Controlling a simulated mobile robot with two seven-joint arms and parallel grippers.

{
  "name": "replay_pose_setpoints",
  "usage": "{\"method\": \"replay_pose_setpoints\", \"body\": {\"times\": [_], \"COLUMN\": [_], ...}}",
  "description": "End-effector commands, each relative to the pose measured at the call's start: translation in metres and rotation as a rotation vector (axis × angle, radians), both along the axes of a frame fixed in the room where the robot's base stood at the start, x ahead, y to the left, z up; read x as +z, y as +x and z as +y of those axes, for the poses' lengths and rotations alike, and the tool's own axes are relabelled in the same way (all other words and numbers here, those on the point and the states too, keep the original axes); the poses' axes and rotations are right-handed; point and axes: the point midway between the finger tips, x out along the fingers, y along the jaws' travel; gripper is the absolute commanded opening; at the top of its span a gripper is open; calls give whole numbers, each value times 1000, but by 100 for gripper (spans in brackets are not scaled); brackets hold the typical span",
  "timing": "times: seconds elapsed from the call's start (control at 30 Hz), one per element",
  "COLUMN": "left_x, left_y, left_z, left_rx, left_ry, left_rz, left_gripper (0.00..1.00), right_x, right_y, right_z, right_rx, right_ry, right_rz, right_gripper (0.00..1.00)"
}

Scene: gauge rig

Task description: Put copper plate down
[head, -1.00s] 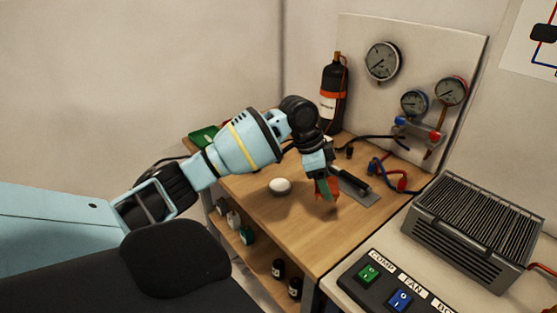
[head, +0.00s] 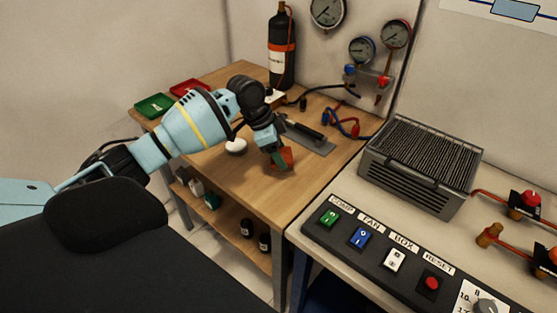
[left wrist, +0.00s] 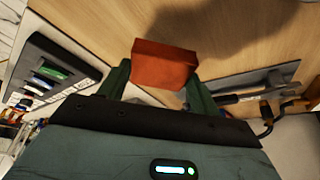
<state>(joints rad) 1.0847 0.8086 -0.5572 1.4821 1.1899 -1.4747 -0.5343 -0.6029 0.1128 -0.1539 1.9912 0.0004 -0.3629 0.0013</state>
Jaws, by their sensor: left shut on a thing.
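The copper plate (left wrist: 163,64) is an orange-brown, flat-sided piece. It sits between the two green fingers of my left gripper (left wrist: 160,85) in the left wrist view. In the head view, my left gripper (head: 279,159) points down over the wooden table (head: 250,190) and is shut on the copper plate (head: 287,158). The plate is low over the tabletop near its front right part. I cannot tell whether its lower edge touches the wood. My right gripper is not in view.
A white round object (head: 236,146) lies left of the gripper. A black-handled tool on a grey plate (head: 318,141) lies behind right. Green (head: 155,105) and red (head: 190,87) trays stand at the back left. A finned grey unit (head: 420,165) and a switch panel (head: 370,245) are at right.

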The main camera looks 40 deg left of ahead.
Motion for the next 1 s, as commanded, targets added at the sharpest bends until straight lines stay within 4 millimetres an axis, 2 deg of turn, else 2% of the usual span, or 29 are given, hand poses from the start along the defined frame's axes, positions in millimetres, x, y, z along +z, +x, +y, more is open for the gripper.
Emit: {"method": "replay_pose_setpoints", "body": {"times": [0.2,0.63,0.67,0.7,0.8,1.0], "left_x": [-32,-38,-38,-38,-38,-39], "left_y": [0,0,0,0,0,0], "left_z": [0,0,0,0,0,0], "left_rx": [1,1,0,0,0,0], "left_ry": [-1,0,1,1,1,0], "left_rz": [1,-3,-1,-1,-1,0], "left_gripper": [28,28,67,72,85,85], "right_x": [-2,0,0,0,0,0], "right_y": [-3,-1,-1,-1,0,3], "right_z": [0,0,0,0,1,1], "right_rx": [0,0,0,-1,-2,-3], "right_ry": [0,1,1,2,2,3], "right_rz": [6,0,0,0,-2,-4], "right_gripper": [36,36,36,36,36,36]}}
